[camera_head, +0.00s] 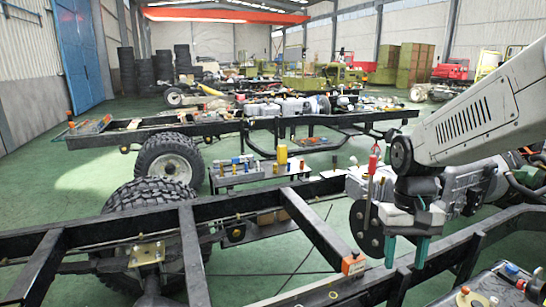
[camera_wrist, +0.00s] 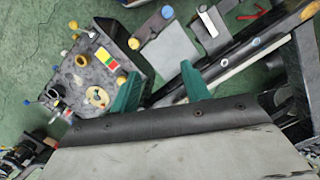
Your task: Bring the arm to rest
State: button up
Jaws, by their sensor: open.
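My arm (camera_head: 475,115) reaches in from the right edge of the head view and bends down at its wrist. My gripper (camera_head: 405,258) points down above the near black chassis frame, at the right. Its two green fingers stand apart with nothing between them. In the wrist view the green fingers (camera_wrist: 157,75) are spread at the lower middle. Below them lie a dark bench with knobs and a strip of chassis rail, and I cannot tell how far down these are.
The near chassis rail (camera_head: 325,232) runs beneath my gripper. An engine block (camera_head: 478,190) sits close behind it. A small dark bench (camera_head: 255,175) holds a yellow cylinder (camera_head: 282,154). A large wheel (camera_head: 150,195) stands at the left. Green floor (camera_head: 40,190) is clear at far left.

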jog(key=s+r+n+t, duration=0.1)
jog(key=s+r+t, duration=0.2)
jog(key=s, duration=1.5)
jog(key=shift+r, duration=1.65)
